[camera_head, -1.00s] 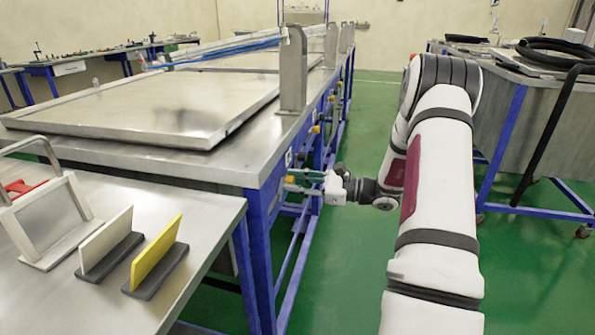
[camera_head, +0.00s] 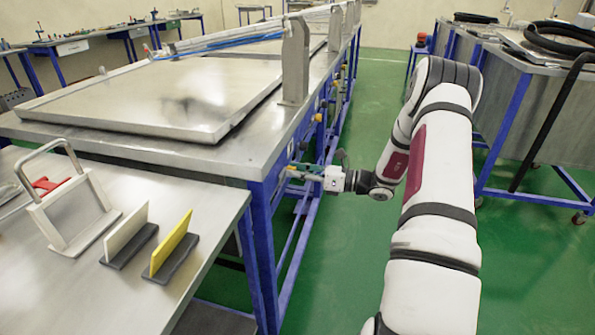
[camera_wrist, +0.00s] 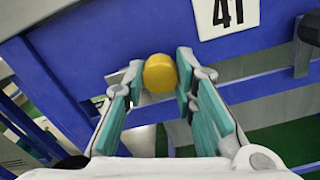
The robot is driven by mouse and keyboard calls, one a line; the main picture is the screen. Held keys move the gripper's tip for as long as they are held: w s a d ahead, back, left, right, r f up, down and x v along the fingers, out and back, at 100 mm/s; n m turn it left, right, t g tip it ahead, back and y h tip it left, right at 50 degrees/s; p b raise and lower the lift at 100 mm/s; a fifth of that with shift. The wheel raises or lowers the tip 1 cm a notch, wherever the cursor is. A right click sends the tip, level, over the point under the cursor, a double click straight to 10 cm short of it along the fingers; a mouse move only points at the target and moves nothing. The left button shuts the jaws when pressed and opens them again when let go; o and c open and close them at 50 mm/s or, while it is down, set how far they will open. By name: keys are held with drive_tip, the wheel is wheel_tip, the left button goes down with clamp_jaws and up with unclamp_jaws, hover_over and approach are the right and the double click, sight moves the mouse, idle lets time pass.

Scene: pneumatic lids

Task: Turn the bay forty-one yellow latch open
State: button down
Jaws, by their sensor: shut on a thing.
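The yellow latch knob (camera_wrist: 160,73) of bay forty-one shows in the wrist view, on the blue table frame just below and left of the white "41" label (camera_wrist: 226,14). My gripper (camera_wrist: 158,85) has its teal fingers on either side of the knob and is shut on it. A grey metal piece (camera_wrist: 124,80) shows at the knob's left. In the head view my gripper (camera_head: 300,172) is at the side of the blue-legged table, below its top edge. The knob is hard to make out there.
The steel table (camera_head: 215,145) carries a large flat lid (camera_head: 140,98) and an upright bracket (camera_head: 295,60). A nearer table holds a handled frame (camera_head: 75,212), a white plate (camera_head: 128,232) and a yellow plate (camera_head: 172,242). Green floor (camera_head: 375,105) is free between the benches.

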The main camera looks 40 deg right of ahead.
drive_tip(key=shift+f, duration=0.1)
idle(0.3)
drive_tip(key=c, duration=1.3)
unclamp_jaws()
drive_tip(key=v, duration=1.2)
drive_tip(key=shift+d, duration=0.1)
